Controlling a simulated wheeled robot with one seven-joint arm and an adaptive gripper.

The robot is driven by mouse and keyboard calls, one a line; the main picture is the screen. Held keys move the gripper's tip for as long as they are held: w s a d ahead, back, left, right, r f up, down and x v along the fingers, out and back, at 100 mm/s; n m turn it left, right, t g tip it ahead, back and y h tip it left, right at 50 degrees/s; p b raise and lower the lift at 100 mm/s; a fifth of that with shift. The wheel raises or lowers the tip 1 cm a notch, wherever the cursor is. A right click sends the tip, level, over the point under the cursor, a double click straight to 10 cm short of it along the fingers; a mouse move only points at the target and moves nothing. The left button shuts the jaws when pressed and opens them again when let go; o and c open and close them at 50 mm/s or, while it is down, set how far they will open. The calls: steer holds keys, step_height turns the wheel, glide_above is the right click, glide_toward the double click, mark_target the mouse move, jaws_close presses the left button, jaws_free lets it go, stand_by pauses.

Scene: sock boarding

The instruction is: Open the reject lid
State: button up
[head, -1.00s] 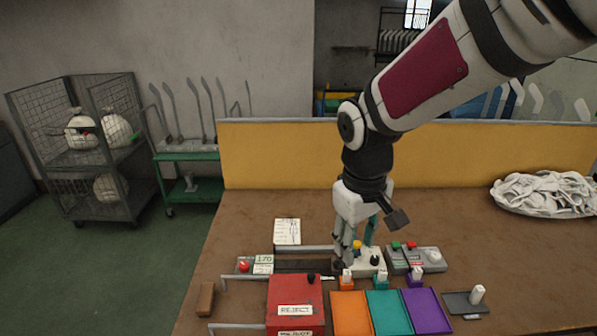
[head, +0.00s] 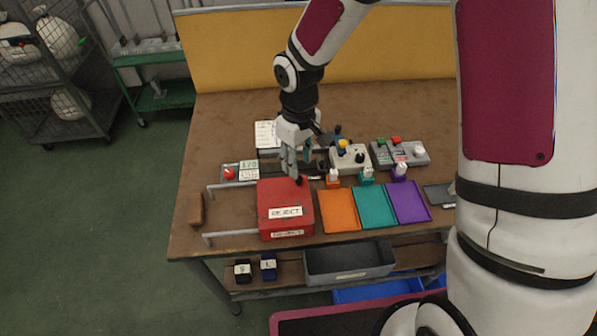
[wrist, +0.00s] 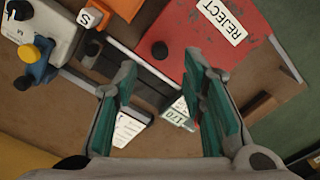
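The red reject box (head: 286,205) stands at the front left of the table with its lid down, a white REJECT label on top. A black knob (head: 298,181) sits near the lid's back edge. My gripper (head: 295,170) is just above and behind the knob, pointing down. In the wrist view my gripper's teal-padded fingers (wrist: 165,100) are spread with nothing between them. The red lid (wrist: 215,40) fills the upper right there, and the black knob (wrist: 159,49) shows beyond the fingers, apart from them.
Orange (head: 339,210), teal (head: 374,207) and purple (head: 408,202) trays lie right of the box. Control boxes with buttons (head: 400,152) stand behind. A brown block (head: 196,209) lies left. A grey bin (head: 348,262) sits on the shelf below.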

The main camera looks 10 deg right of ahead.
mark_target(299, 178)
steer(key=shift+f, duration=2.75)
steer(key=shift+c, duration=0.6)
jaws_close()
